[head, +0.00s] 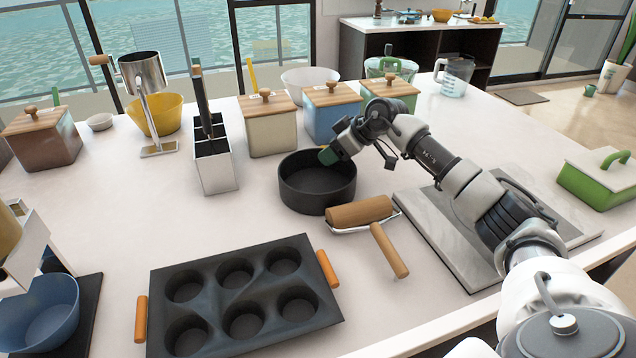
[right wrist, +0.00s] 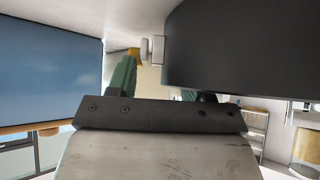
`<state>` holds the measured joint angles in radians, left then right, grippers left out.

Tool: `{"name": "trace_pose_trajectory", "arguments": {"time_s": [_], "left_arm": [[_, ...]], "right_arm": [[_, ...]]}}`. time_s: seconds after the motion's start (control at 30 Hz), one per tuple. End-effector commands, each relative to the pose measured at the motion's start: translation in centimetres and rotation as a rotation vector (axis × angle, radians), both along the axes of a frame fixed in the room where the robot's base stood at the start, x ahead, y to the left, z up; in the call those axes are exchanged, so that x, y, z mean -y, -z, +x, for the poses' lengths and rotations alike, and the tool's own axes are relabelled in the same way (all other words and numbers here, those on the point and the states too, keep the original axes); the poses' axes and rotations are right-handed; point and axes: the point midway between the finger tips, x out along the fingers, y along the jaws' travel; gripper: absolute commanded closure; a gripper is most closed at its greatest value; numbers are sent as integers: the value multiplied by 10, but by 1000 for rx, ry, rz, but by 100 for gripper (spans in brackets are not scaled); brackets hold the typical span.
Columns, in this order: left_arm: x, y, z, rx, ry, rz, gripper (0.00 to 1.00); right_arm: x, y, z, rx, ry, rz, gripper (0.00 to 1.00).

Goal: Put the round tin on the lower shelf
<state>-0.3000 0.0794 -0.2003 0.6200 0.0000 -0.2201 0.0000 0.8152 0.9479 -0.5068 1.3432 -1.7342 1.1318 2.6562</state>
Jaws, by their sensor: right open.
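The round tin (head: 312,196), black and open-topped, stands upright on the white counter in the head view. My right gripper (head: 328,156) is open at the tin's back right rim, with a green fingertip over the opening. In the right wrist view the tin's dark wall (right wrist: 245,45) fills the upper right. One green finger (right wrist: 122,75) shows left of that wall; the other is mostly hidden behind it. I cannot tell whether the fingers touch the rim. My left gripper is out of view. I cannot make out the lower shelf in either view.
A rolling pin (head: 360,212) lies just in front of the tin, and a muffin tray (head: 230,305) lies nearer. Cream (head: 270,127), blue (head: 330,122) and green canisters stand behind. A utensil holder (head: 215,168) is left; a grey slab (head: 440,235) lies right, under my arm.

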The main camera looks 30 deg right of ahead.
Motion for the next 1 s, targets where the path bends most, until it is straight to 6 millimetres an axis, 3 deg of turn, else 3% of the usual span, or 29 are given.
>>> {"name": "trace_pose_trajectory", "arguments": {"time_s": [0.07, 0.4, 0.77, 1.0], "left_arm": [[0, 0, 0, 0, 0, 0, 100], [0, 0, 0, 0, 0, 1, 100], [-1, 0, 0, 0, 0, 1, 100], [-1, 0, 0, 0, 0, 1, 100]], "right_arm": [[0, 0, 0, 0, 0, 0, 49], [0, 0, 0, -2, 0, 1, 100], [0, -6, 0, 3, 0, 2, 100], [0, -39, 0, 6, 1, 1, 100]]}}
